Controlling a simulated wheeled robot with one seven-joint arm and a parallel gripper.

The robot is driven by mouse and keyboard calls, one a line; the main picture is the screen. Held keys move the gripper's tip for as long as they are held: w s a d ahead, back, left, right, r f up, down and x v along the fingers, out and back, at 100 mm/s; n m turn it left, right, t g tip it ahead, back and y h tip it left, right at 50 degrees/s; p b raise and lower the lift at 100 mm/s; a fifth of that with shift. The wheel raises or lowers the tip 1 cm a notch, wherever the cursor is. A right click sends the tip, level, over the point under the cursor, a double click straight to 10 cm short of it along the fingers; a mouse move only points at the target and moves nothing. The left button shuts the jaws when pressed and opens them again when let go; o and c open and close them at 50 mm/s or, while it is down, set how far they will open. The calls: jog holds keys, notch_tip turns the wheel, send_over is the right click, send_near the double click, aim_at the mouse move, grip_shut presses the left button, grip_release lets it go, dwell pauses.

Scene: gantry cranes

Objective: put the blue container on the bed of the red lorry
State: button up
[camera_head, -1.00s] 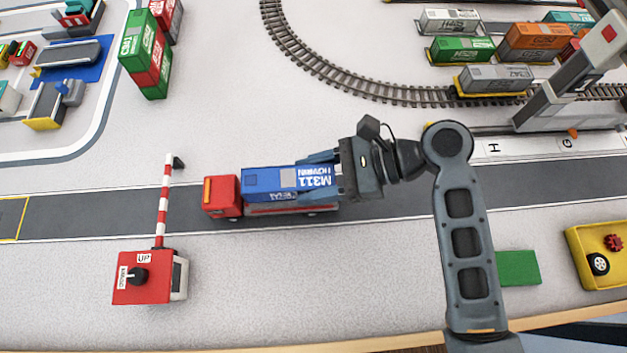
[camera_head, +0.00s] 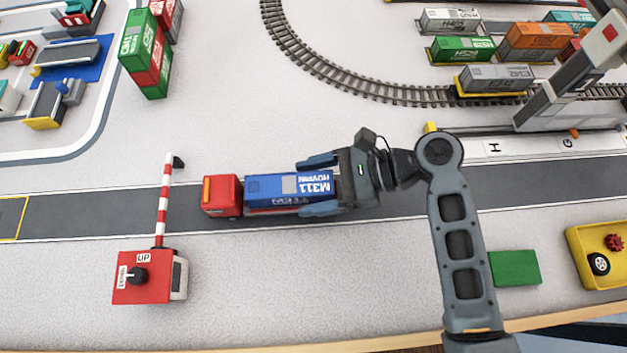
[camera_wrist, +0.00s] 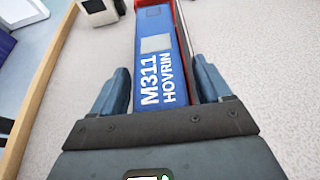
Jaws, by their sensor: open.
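The blue container (camera_head: 285,188), marked M311 HOVRIN, lies lengthwise on the bed of the red lorry (camera_head: 222,196), just behind its cab. My gripper (camera_head: 318,184) is open, with one finger on each long side of the container's rear end. In the wrist view the container (camera_wrist: 160,60) runs between my two fingers (camera_wrist: 163,88), with gaps beside it. A strip of the red lorry (camera_wrist: 188,45) shows along its right side. The lorry's rear is partly hidden by my gripper.
The lorry stands on a grey road (camera_head: 100,213). A green block (camera_head: 515,268) and a yellow tray (camera_head: 580,275) lie at the lower right.

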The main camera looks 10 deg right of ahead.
jog(key=shift+d+r, duration=0.1)
jog(key=shift+r, duration=0.05)
jog(key=v, duration=1.1)
jog(key=shift+d+r, duration=0.15)
jog(key=shift+d, duration=0.25)
